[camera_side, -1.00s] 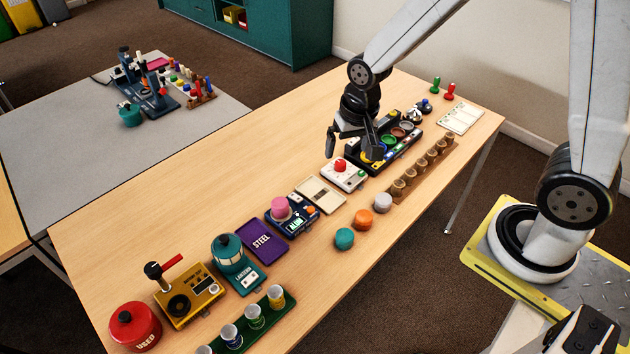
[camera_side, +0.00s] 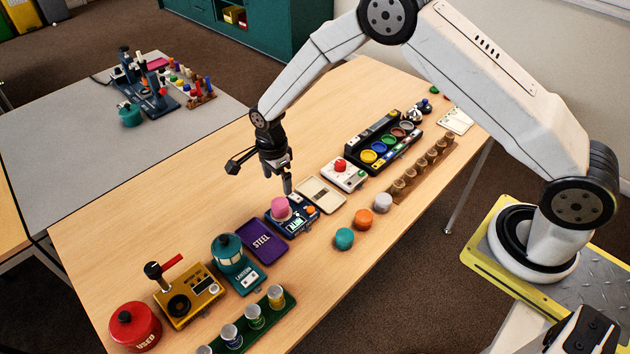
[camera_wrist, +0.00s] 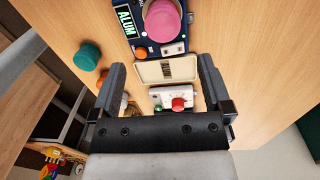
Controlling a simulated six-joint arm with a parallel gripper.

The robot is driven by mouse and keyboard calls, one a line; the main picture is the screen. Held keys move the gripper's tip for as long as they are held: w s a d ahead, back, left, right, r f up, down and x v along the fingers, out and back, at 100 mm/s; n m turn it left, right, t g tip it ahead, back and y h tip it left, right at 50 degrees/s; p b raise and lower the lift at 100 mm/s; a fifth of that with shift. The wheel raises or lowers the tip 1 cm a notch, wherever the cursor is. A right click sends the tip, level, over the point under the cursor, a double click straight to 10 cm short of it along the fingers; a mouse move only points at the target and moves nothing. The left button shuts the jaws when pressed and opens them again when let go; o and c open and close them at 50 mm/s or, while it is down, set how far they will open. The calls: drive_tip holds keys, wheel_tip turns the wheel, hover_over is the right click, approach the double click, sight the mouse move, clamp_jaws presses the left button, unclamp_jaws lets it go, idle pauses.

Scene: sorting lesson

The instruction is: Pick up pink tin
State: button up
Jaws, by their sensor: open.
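The pink tin (camera_side: 281,207) is a short round tin standing on a dark blue device (camera_side: 294,223) near the middle of the table. In the wrist view the pink tin (camera_wrist: 162,20) is at the top, on the blue device (camera_wrist: 140,48) with a label reading ALUM. My gripper (camera_side: 262,175) is above the table, just behind and above the tin, and apart from it. In the wrist view my gripper (camera_wrist: 160,85) has its two fingers spread wide with nothing held between them. A cream tray (camera_wrist: 150,72) lies below the fingers.
Beside the device are a purple STEEL tray (camera_side: 262,242) and the cream tray (camera_side: 320,194). A white box with a red knob (camera_side: 342,172) stands further right. Teal (camera_side: 344,238), orange (camera_side: 363,219) and grey (camera_side: 383,202) tins stand in front.

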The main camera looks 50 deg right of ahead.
sight(279, 203)
drive_tip(key=shift+w+a+f+m, duration=0.15)
drive_tip(key=shift+f+m, duration=0.1)
drive_tip(key=shift+f, duration=0.1)
drive_tip(key=shift+w+a+f+m, duration=0.1)
drive_tip(key=shift+a+f+m, duration=0.05)
drive_tip(key=shift+f+m, duration=0.15)
drive_tip(key=shift+f, duration=0.1)
drive_tip(key=shift+s+f, duration=0.1)
drive_tip(key=shift+f, duration=1.1)
drive_tip(key=shift+f, duration=0.1)
drive_tip(key=shift+s+d+f, duration=0.1)
drive_tip(key=shift+f, duration=1.15)
drive_tip(key=shift+s+d+f, duration=0.1)
drive_tip(key=shift+f, duration=1.1)
